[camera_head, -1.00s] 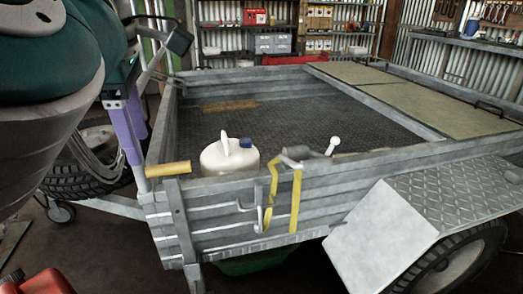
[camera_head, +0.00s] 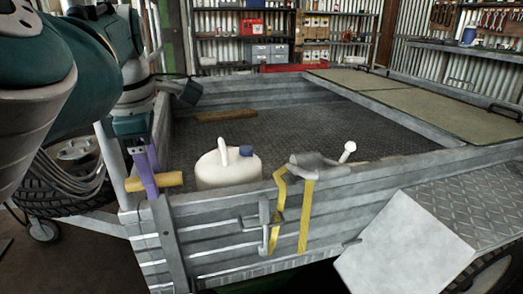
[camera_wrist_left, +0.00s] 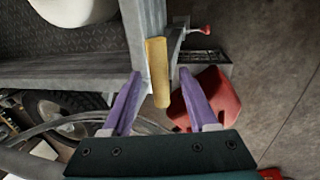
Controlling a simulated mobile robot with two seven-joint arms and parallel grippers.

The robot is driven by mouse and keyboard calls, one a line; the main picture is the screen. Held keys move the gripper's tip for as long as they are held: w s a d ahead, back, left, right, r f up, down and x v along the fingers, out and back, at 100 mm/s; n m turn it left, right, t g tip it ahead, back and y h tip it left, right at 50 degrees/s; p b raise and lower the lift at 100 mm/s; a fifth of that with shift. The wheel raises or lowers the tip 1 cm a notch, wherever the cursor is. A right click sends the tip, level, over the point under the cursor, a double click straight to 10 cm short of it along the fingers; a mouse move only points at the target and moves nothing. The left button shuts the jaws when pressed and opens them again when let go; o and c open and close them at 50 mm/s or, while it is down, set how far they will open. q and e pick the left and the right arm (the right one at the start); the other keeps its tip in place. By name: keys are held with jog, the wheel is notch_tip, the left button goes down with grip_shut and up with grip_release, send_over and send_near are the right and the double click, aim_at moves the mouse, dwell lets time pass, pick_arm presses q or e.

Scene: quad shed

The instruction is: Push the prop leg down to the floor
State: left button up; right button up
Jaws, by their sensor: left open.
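The prop leg (camera_head: 169,245) is a grey upright bar at the trailer's near left corner. Its yellow handle (camera_head: 168,181) sticks out sideways near the top. The handle shows in the left wrist view (camera_wrist_left: 157,75) between two purple fingers. My left gripper (camera_head: 148,172) is open with its fingers on either side of the handle; in the wrist view I see a gap on both sides. The leg's lower end is out of frame in the head view. My right gripper is not in view.
The grey trailer (camera_head: 225,265) fills the middle. A white jug (camera_head: 225,172) stands inside its near wall. A yellow strap (camera_head: 307,215) hangs over that wall. A red container (camera_wrist_left: 208,100) sits below the handle in the wrist view. A tyre (camera_head: 85,185) stands at left.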

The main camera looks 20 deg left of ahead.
pick_arm(q)
grip_shut()
dwell(0.5)
dwell(1.0)
